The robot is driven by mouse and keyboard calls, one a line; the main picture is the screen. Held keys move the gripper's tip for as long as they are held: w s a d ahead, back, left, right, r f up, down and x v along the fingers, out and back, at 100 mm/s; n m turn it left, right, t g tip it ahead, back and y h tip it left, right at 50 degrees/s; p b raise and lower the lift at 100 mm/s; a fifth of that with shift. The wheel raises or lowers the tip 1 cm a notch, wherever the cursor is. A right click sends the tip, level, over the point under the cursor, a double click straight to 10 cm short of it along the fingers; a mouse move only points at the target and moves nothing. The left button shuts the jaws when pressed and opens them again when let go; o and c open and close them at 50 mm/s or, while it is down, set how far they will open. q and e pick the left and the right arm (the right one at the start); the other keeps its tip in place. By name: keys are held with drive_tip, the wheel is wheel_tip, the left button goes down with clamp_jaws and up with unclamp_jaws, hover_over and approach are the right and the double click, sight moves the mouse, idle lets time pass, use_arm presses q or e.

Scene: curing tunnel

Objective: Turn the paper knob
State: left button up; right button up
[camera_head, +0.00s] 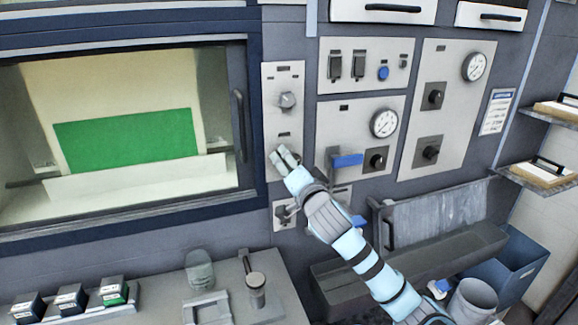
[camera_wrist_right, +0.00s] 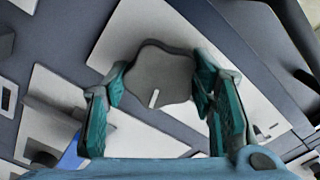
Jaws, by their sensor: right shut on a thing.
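A grey lobed knob (camera_wrist_right: 158,68) with a short white mark sits on a pale panel (camera_wrist_right: 135,125) in the right wrist view. My right gripper (camera_head: 284,158) is at the lower part of the narrow pale panel beside the window in the head view and covers the knob there. In the right wrist view its teal fingers (camera_wrist_right: 160,87) are on both sides of the knob, shut on it. The white mark points toward the bottom of that view. The labels are too small to read, so I cannot tell which knob is the paper one. My left gripper is not in view.
Another grey knob (camera_head: 287,101) is higher on the same panel. A blue-handled lever (camera_head: 347,160) and a gauge (camera_head: 384,123) are just to the right. The window's door handle (camera_head: 239,125) is to the left. A counter (camera_head: 165,290) with small boxes stands below.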

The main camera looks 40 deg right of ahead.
drive_tip(key=o, duration=1.1)
drive_tip(key=shift+o, duration=0.2)
drive_tip(key=v, duration=1.2)
drive_tip(key=shift+w, duration=0.1)
